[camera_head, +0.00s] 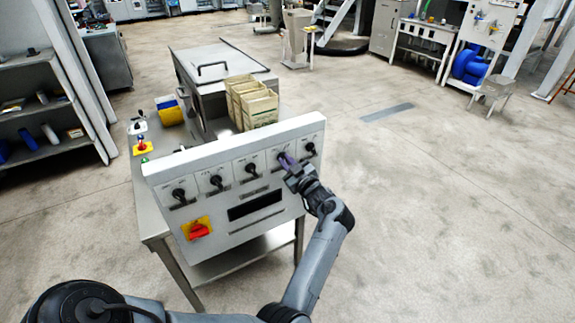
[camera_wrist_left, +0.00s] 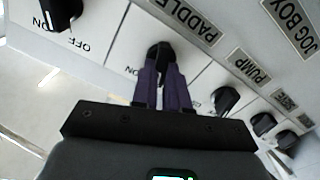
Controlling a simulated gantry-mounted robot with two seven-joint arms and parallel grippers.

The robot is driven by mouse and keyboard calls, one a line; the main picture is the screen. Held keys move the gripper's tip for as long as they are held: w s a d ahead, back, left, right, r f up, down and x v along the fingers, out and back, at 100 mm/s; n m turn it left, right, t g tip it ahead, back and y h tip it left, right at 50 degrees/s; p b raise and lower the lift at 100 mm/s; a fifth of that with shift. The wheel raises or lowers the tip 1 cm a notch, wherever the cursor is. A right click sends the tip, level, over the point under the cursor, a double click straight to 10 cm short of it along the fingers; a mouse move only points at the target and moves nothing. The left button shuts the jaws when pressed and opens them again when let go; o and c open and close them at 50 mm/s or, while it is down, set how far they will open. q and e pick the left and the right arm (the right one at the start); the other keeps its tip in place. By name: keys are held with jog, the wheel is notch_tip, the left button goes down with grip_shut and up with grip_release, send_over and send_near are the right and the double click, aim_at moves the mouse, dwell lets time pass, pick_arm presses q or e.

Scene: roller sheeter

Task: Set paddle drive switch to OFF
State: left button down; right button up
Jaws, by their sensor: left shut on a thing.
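The paddle drive switch is a black rotary knob (camera_wrist_left: 160,52) on a white plate, beside a dark label reading PADDLE (camera_wrist_left: 188,17) in the left wrist view. ON is legible near the knob; its OFF mark is not clearly visible. My left gripper (camera_wrist_left: 163,84) has its purple fingers shut on this knob, one on each side. In the head view my left gripper (camera_head: 287,164) is at the fourth knob from the left on the sloped panel (camera_head: 228,150), mostly covering it. I cannot tell the knob's exact setting. My right gripper is not in view.
Neighbouring knobs (camera_head: 250,168) (camera_head: 310,149) sit close on both sides. A red switch on yellow (camera_head: 198,229) is lower left. Tan cartons (camera_head: 259,108) stand behind the panel. A shelf (camera_head: 45,110) is at left. Open floor lies to the right.

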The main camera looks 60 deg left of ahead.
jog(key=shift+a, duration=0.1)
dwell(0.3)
pick_arm(q)
jog(key=c, duration=1.1)
grip_release()
jog(key=shift+c, duration=0.2)
jog(key=shift+d, duration=0.15)
